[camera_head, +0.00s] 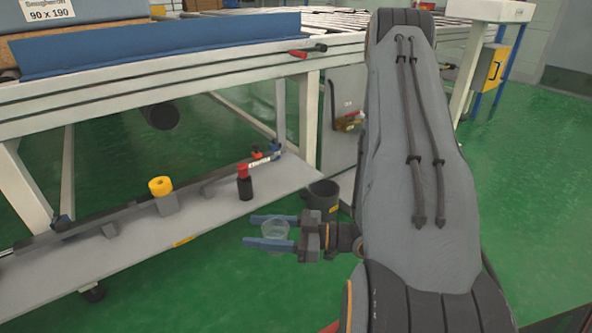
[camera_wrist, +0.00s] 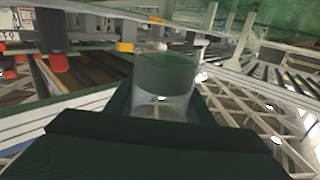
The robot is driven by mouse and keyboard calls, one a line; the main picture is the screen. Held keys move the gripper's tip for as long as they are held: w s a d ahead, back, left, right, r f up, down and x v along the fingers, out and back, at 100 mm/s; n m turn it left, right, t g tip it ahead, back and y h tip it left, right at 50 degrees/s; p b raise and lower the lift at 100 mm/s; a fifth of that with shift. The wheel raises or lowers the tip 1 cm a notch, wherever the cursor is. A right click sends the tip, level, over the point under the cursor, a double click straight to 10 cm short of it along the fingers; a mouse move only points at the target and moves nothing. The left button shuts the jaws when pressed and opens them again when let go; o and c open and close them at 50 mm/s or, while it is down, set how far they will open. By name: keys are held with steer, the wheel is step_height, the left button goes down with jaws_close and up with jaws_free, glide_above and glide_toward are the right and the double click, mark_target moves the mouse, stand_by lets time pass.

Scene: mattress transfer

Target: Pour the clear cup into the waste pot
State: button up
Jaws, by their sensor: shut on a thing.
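The clear cup (camera_head: 275,229) is held between the two blue fingers of my gripper (camera_head: 256,231), which is shut on it. In the head view the cup looks roughly upright, with its oval rim on top. It also shows in the wrist view as the clear cup (camera_wrist: 165,82); I cannot tell whether it holds anything. A dark round pot (camera_head: 324,197), which looks like the waste pot, stands open-topped by the right end of the low shelf, behind and right of the cup. My gripper is apart from it.
Green floor in front of the shelf is clear.

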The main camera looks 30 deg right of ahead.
steer(key=w+d+f+m+t+h+b, duration=0.1)
steer(key=w+d+f+m+t+h, duration=0.3)
steer(key=d, duration=0.5)
steer(key=w+d+f+m+t+h+b, duration=0.1)
steer(key=w+d+f+m+t+h, duration=0.15)
steer(key=w+d+f, duration=0.55)
steer(key=w+d+f+m+h, duration=0.1)
steer(key=d+h, duration=0.3)
steer(key=d, duration=0.5)
steer(key=w+d+f+m+h, duration=0.1)
steer(key=d+m+h, duration=0.3)
steer(key=d, duration=0.6)
steer(key=w+d+m+h, duration=0.2)
steer(key=d+h, duration=0.3)
steer(key=d, duration=0.5)
steer(key=shift+w+d+f+b, duration=0.25)
steer(key=shift+w+f+b, duration=0.1)
steer(key=shift+w+f, duration=0.1)
steer(key=shift+w+m, duration=0.2)
steer(key=shift+m, duration=0.05)
